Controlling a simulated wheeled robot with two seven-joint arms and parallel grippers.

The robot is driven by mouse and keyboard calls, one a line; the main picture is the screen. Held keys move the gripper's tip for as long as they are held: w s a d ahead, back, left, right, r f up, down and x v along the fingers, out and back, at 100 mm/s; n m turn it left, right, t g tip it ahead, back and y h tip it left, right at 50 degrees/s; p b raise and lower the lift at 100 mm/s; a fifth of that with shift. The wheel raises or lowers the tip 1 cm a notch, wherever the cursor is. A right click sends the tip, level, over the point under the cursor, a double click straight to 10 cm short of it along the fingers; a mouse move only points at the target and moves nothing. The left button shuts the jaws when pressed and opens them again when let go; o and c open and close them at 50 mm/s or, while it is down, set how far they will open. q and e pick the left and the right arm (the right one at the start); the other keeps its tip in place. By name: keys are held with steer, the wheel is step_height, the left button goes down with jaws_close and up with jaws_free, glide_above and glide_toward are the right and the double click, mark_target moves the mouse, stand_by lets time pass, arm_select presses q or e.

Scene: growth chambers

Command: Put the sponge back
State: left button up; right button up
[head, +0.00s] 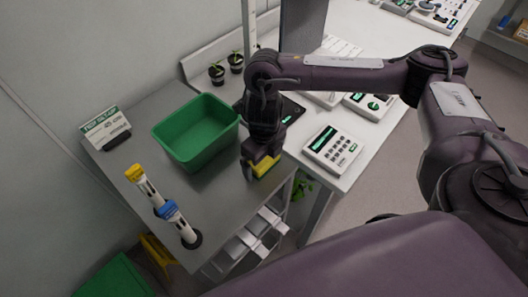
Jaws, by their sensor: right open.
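The yellow sponge (265,166) is at the right edge of the grey metal bench (216,213), right of the green bin. My right gripper (259,170) reaches down to the sponge from above. It is open, and its jaws and wrist partly hide the sponge. I cannot tell whether the fingers touch it. The green bin (175,153) stands upright on the bench and looks empty from here. My left gripper is not in view.
A small sign (100,124) stands at the bench's back left. Two white tubes, one yellow-topped (134,173) and one blue-topped (168,210), stand at the front left.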

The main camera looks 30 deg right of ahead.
step_height(320, 180, up, 12)
steer(key=p, duration=0.2)
stand_by(0.9)
